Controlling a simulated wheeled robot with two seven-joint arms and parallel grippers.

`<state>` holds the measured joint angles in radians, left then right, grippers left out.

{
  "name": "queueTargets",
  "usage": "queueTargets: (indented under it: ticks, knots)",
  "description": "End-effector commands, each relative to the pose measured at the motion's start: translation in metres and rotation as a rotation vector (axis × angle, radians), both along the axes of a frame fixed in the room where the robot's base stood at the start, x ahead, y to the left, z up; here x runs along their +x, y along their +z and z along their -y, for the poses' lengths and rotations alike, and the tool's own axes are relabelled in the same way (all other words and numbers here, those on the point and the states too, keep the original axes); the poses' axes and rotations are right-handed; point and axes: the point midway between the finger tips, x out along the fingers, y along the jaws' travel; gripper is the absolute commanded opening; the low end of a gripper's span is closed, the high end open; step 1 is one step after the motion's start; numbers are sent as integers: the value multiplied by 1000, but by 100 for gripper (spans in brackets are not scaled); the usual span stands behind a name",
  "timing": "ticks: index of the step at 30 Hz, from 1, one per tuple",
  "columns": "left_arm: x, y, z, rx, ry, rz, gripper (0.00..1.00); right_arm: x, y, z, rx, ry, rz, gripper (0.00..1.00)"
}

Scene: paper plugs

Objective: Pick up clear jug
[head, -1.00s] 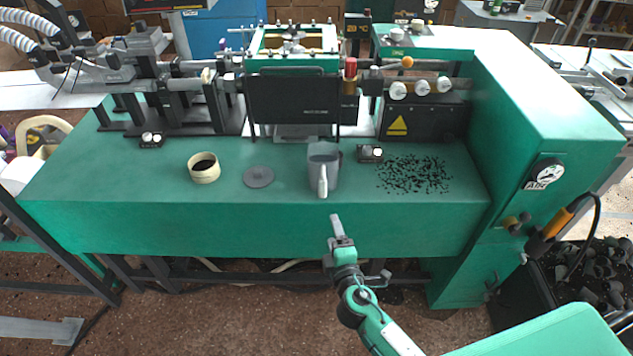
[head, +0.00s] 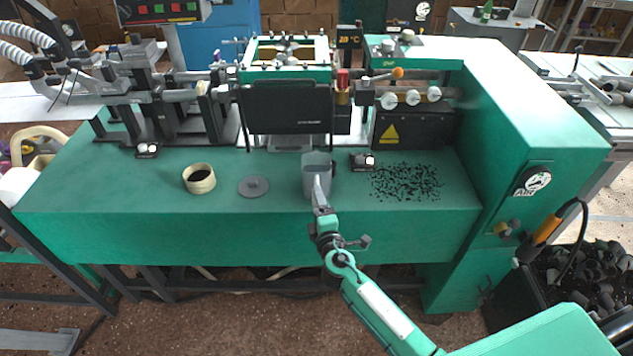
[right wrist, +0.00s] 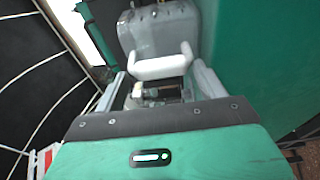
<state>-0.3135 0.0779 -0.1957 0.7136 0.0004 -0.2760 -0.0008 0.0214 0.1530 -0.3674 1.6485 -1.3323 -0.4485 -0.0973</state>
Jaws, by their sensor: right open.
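The clear jug (head: 318,168) is a greyish see-through jug standing upright near the front edge of the green machine table, its handle side toward me. My right gripper (head: 319,190) is in front of it and hides the handle in the head view. In the right wrist view the jug (right wrist: 158,32) stands ahead and its pale handle (right wrist: 162,66) shows between the open fingers of my right gripper (right wrist: 160,88). The fingers sit on either side of the handle; I cannot tell whether they touch it. My left gripper is out of view.
On the green table (head: 110,220), a grey round lid (head: 254,186) and a cream pot of dark bits (head: 199,179) lie left of the jug. Black plugs (head: 405,182) are scattered to its right. A black panel (head: 287,109) stands behind. A tall green cabinet (head: 540,120) bounds the right.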

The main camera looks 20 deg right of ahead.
Motion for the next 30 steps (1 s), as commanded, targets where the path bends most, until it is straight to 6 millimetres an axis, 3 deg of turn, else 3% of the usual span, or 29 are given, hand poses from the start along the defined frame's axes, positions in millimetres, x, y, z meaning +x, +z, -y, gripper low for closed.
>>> queueTargets:
  ticks: [7,16,17,22,30]
  knots:
    - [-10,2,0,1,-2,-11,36,33,0,5,0,0,1,73]
    - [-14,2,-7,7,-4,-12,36,37,-1,5,0,1,0,73]
    - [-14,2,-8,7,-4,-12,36,37,-1,5,0,0,0,71]
    - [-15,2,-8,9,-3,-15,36,37,-1,6,0,0,0,39]
    - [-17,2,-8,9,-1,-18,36,37,0,6,0,0,1,39]
